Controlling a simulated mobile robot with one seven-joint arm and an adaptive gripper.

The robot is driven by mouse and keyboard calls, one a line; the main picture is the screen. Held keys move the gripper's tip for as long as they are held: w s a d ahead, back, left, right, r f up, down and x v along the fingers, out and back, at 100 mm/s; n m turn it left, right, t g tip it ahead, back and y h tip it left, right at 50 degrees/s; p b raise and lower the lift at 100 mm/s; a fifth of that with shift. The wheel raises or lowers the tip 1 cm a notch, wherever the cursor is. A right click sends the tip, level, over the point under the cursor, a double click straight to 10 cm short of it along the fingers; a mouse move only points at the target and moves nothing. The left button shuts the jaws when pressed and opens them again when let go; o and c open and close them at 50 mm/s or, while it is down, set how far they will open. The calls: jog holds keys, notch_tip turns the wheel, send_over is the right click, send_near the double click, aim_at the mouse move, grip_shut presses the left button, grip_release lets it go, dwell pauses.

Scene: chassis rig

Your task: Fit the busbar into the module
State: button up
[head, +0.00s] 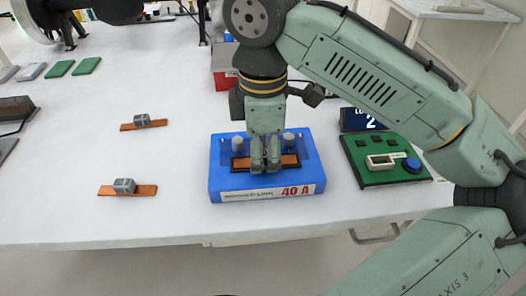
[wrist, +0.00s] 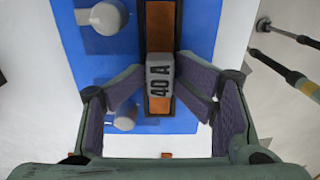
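The blue module (head: 222,181), labelled 40 A, lies on the table in the middle of the head view; it also shows in the wrist view (wrist: 202,25). It has a dark slot and two grey posts. A copper busbar (wrist: 160,30) with a grey block (wrist: 160,80) marked 40 A lies along the slot; its end shows in the head view (head: 290,160). My gripper (head: 265,165) points down over the module. In the wrist view its two fingers (wrist: 161,78) close in on both sides of the block. Whether the bar is fully down is unclear.
Two more copper busbars with grey blocks, a far one (head: 143,122) and a near one (head: 127,188), lie left of the module. A green board (head: 385,172) with a blue button and a display reading 2 lies right. A red box (head: 224,75) stands behind. Table left of the module is mostly free.

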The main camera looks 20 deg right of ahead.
jog(key=shift+r, duration=0.1)
jog(key=shift+r, duration=0.5)
notch_tip(320, 180, up, 12)
jog(key=p, duration=1.1)
jog(key=shift+s, duration=0.1)
